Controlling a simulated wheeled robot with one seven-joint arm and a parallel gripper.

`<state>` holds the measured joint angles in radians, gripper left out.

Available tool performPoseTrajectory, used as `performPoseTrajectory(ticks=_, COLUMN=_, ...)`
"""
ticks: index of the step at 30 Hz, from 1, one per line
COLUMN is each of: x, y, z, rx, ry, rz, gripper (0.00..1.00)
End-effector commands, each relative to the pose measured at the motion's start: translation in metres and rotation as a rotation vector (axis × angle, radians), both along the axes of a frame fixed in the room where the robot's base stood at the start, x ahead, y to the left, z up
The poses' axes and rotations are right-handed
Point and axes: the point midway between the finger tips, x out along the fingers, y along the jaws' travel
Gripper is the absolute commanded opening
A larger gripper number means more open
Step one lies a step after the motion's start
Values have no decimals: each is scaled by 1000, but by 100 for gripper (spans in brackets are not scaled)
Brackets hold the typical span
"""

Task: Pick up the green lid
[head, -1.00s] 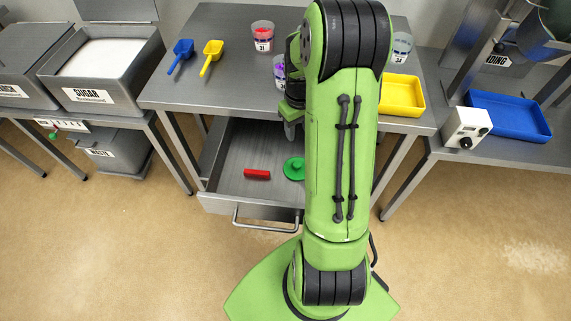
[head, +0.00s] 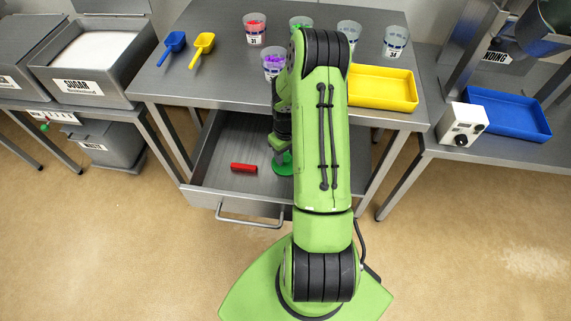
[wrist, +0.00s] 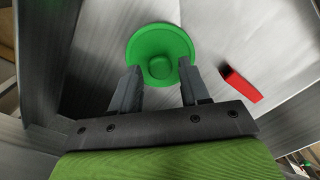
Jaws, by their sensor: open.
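The green lid (wrist: 160,42) is a round disc with a raised knob in its middle. It lies on the floor of the open drawer (head: 215,170). In the head view the green lid (head: 283,168) is partly hidden by my gripper and arm. My gripper (wrist: 160,80) is open and empty in the wrist view, one finger at each side of the knob's near side. In the head view my gripper (head: 280,146) points down over the lid. I cannot tell how high the fingertips are above it.
A red block (head: 243,168) lies in the drawer beside the lid. The drawer's walls surround both. On the table above stand several cups, such as one with purple contents (head: 273,64), a yellow tray (head: 385,88), a blue scoop (head: 174,44) and a yellow scoop (head: 202,44).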

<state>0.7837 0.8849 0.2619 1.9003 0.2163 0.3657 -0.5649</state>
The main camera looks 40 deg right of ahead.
Motion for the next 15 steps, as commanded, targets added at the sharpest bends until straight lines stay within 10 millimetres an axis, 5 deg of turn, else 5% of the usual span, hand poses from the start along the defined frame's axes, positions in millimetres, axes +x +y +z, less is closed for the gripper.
performPoseTrajectory(ticks=3, x=0, y=0, z=-21, rx=1, ry=0, rz=0, gripper=45)
performPoseTrajectory(ticks=10, x=0, y=0, z=-23, rx=0, ry=0, rz=0, gripper=45)
performPoseTrajectory(ticks=15, x=0, y=0, z=-23, rx=0, ry=0, rz=0, gripper=22)
